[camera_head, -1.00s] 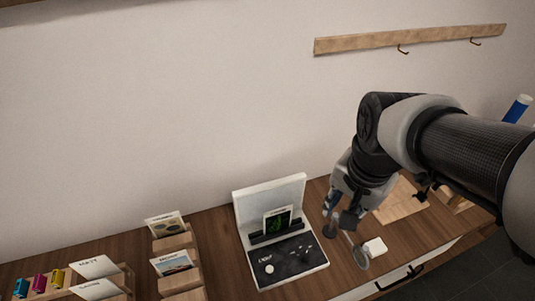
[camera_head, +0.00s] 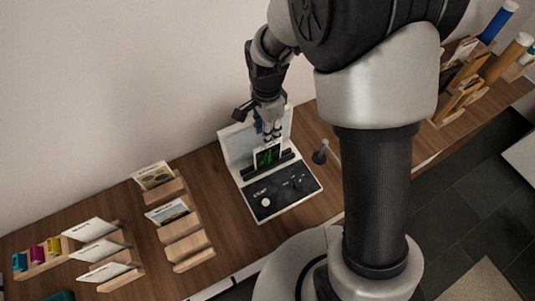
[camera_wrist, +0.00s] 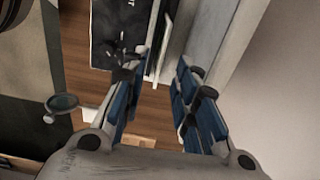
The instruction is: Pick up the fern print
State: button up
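The fern print (camera_head: 267,156) is a small dark card with a green fern and a pale border. It stands upright in a dark slotted holder on the white-and-black stand (camera_head: 306,187). My gripper (camera_head: 271,132) is just above the print's top edge in the head view, pointing down. In the wrist view my gripper (camera_wrist: 164,68) has its blue-padded fingers apart, and the print shows edge-on as a thin pale strip (camera_wrist: 163,48) near the gap between the fingertips. I cannot tell whether either finger touches it.
The stand's white back panel (camera_head: 236,145) rises close behind the print. Wooden racks with cards (camera_head: 186,250) stand to the left. A small round-topped item (camera_head: 321,156) is right of the stand. Frames and rolled tubes (camera_head: 508,57) fill the far right.

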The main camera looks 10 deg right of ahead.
jog(key=b, duration=0.2)
send_over(268, 155)
jog(key=f, duration=0.8)
jog(key=shift+w+f, duration=0.2)
jog(key=shift+c, duration=0.4)
grip_shut()
